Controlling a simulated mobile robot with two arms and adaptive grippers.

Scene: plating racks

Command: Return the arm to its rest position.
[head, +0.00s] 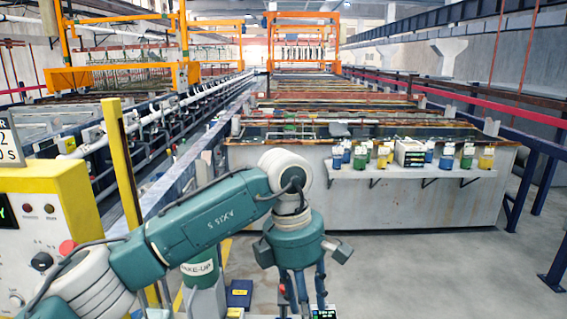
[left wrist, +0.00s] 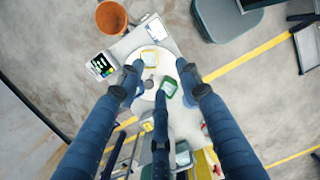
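My left arm comes in from the left in the head view, teal with pale joints, and bends down at the wrist. My left gripper (head: 302,298) points downward near the bottom edge, where its fingertips are partly cut off. In the left wrist view its three dark blue fingers (left wrist: 158,82) are spread apart with nothing held between them. Below them is a pale work surface with a round white plate (left wrist: 146,97), a green-framed item (left wrist: 168,87) and a yellow-framed item (left wrist: 150,58). My right gripper is not in view.
A yellow control panel (head: 45,225) and yellow post (head: 122,170) stand left, beside the arm. A "MAKE-UP" drum (head: 200,270) is behind the forearm. A shelf (head: 400,172) of coloured beakers fronts the tank. An orange bucket (left wrist: 111,17) is nearby. Floor at right is clear.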

